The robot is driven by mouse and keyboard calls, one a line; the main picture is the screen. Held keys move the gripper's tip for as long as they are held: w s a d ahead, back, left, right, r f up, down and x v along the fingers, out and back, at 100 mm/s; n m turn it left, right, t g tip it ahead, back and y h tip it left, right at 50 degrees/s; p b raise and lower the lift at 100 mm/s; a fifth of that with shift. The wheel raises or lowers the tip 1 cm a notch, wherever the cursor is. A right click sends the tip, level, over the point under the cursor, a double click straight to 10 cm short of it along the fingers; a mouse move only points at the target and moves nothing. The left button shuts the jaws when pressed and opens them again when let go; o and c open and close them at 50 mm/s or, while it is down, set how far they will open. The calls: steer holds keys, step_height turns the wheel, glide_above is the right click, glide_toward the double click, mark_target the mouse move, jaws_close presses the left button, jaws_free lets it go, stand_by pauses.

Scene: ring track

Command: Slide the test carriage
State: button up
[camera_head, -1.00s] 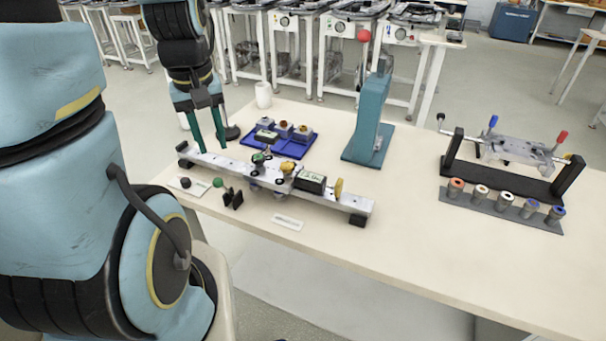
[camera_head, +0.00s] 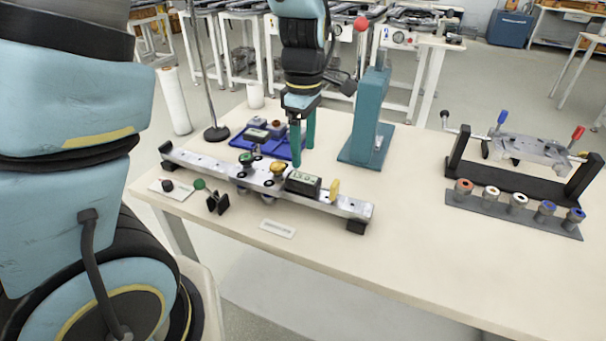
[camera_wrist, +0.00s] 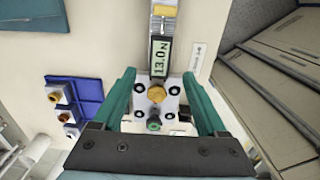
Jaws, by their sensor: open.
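The test carriage (camera_head: 262,174) is a light metal plate on the long grey rail (camera_head: 196,165) near the table's front left. It carries a green knob (camera_head: 246,158) and a gold knob (camera_head: 277,168). A dark gauge (camera_head: 303,183) sits beside it; in the wrist view its display (camera_wrist: 161,57) reads 13.0 N. My gripper (camera_head: 303,152) points down behind the rail, near the gauge and carriage. In the wrist view my gripper (camera_wrist: 160,76) is open, its teal fingers spread either side of the carriage (camera_wrist: 168,105). Whether they touch it I cannot tell.
A blue tray (camera_head: 233,141) with small parts lies behind the rail. A teal press (camera_head: 362,140) stands to its right. A fixture (camera_head: 570,185) and a row of sockets (camera_head: 518,201) are further right. The table's middle right (camera_head: 410,235) is clear.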

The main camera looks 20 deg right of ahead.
mark_target(303, 177)
step_height(303, 177, down, 8)
steer(key=shift+r, duration=0.1)
stand_by(0.4)
jaws_close()
stand_by(0.4)
stand_by(0.8)
